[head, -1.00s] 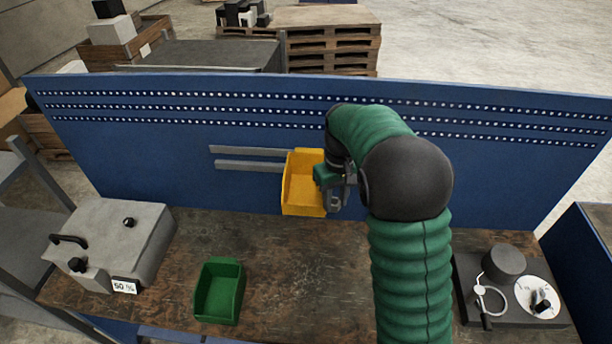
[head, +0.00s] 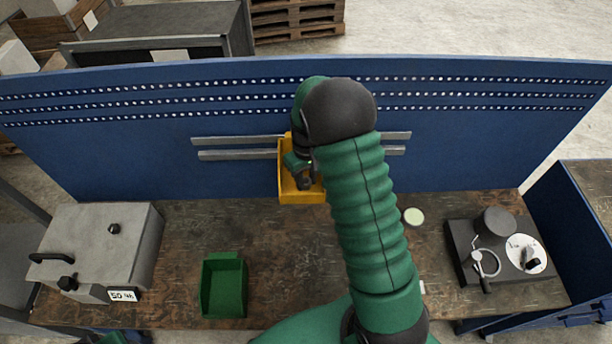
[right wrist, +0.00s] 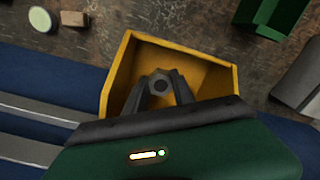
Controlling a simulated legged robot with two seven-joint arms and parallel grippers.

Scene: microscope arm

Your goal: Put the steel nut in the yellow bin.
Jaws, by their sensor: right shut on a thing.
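The yellow bin (head: 303,197) hangs at the blue back panel, behind the bench top. It also shows in the right wrist view (right wrist: 205,72). My right gripper (head: 304,183) is over the bin's opening, with its fingers pointing down into it. In the right wrist view, the fingers (right wrist: 160,92) are shut on the dark grey steel nut (right wrist: 161,85), which shows between the fingertips against the bin's inside. I cannot tell how far the nut is above the bin's floor. The nut is hidden in the head view.
A green bin (head: 224,287) stands on the bench, front left of the yellow bin. A grey box with a handle (head: 98,245) is at the left. A dark gauge stand (head: 505,255) is at the right. A pale round disc (head: 413,216) lies right of my arm.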

